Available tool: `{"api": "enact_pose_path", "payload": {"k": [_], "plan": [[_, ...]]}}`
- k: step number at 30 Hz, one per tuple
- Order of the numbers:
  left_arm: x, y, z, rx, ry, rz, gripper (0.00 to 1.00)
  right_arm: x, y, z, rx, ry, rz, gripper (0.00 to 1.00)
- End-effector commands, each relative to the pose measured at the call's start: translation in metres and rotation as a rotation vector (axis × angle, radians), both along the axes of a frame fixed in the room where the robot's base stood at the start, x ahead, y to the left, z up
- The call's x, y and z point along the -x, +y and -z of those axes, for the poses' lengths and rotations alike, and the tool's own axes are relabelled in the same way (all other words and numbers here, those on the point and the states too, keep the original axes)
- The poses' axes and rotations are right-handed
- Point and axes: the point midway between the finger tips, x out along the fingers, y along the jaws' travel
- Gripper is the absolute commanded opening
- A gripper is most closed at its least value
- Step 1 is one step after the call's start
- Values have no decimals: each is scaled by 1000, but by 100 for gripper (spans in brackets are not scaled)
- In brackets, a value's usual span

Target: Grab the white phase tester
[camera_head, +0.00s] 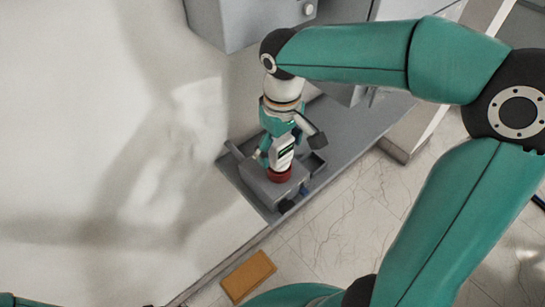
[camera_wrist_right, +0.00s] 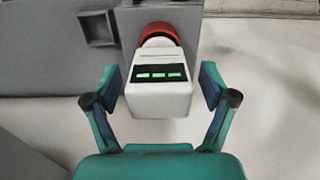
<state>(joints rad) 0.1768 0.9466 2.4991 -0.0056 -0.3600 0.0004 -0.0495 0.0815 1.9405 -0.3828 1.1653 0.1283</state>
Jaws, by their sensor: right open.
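The white phase tester (camera_head: 283,153) stands with its red end (camera_head: 279,175) in the grey holder tray. It has a black panel with green segments, and it shows close up in the right wrist view (camera_wrist_right: 159,97). My right gripper (camera_head: 279,135) reaches down over it from above. In the right wrist view its two fingers (camera_wrist_right: 160,88) are open, one on each side of the white body, with a gap visible on both sides. My left gripper is not in view; only a bit of green arm shows at the lower left corner.
The grey tray (camera_head: 232,162) has compartments with dark items beside the tester. A grey cabinet (camera_head: 240,20) stands behind. A tan block (camera_head: 248,276) lies on the marble floor in front. A white surface fills the left side.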

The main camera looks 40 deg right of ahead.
Motion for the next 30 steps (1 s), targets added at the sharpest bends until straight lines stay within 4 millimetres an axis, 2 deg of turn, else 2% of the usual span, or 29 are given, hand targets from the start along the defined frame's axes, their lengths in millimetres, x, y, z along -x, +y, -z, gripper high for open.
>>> {"api": "enact_pose_path", "payload": {"k": [3, 6, 14, 24, 25, 30], "plan": [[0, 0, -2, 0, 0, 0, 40, 1, -1, 18, -1, 5, 3, 83], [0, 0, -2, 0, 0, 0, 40, 1, -1, 26, -1, 3, 3, 83], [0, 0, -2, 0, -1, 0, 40, 0, -2, 28, -1, -1, 4, 83], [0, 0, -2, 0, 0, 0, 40, 1, -2, 28, -1, 0, 4, 27], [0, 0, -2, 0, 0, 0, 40, 1, -2, 28, -1, 0, 5, 23], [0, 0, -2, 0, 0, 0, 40, 1, -2, 28, -1, 0, 5, 22]]}}
